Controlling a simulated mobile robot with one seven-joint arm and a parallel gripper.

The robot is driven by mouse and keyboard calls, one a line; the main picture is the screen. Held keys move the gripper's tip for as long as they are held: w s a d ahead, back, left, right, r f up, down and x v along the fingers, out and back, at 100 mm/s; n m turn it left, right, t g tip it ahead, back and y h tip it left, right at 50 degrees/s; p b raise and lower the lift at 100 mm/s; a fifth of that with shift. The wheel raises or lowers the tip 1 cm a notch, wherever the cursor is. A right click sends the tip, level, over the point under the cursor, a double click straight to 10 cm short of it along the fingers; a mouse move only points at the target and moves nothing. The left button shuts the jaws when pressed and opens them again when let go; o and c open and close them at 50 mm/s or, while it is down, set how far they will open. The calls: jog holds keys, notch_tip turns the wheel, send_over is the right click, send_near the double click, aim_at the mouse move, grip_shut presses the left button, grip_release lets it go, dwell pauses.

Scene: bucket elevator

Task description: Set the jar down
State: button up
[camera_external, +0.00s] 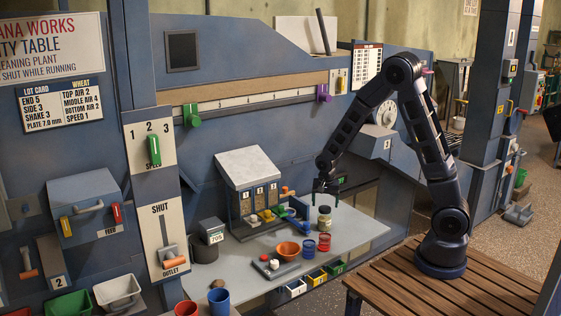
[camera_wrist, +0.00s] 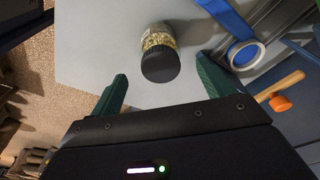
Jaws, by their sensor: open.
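The jar (camera_external: 325,223) is a small glass jar with a dark lid and pale grain inside. It stands upright on the grey worktop (camera_external: 350,232), towards its right part. In the wrist view the jar (camera_wrist: 159,52) shows with its black lid nearest to me, beyond and between my two green fingertips, and neither finger touches it. My gripper (camera_external: 326,186) is above the jar, pointing down. In the wrist view my gripper (camera_wrist: 162,88) is open, with nothing between its fingers.
A sample stand (camera_external: 250,168) stands behind. In the wrist view, a blue-handled magnifier (camera_wrist: 245,55) and an orange-headed mallet (camera_wrist: 281,103) lie right of my gripper. Worktop right of the jar is clear.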

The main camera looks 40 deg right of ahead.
jog(key=shift+s+a+r, duration=0.1)
jog(key=shift+s+r, duration=0.1)
jog(key=shift+r, duration=1.75)
jog(key=s+d+r+n+y, duration=0.1)
jog(key=s+d+r, duration=0.2)
jog(key=r, duration=0.3)
jog(key=s+d+r+n, duration=0.1)
jog(key=s+d+r, duration=0.15)
jog(key=r, duration=0.25)
jog(key=s+d+r+n+t, duration=0.1)
jog(key=s+d+r+n, duration=0.2)
jog(key=s+r, duration=0.4)
jog(key=s+d+r+n+t, duration=0.2)
jog(key=s+d+r+n, duration=0.2)
jog(key=s, duration=1.1)
notch_tip(320, 180, up, 3)
jog(key=shift+s+d+r, duration=0.15)
jog(key=shift+d, duration=0.4)
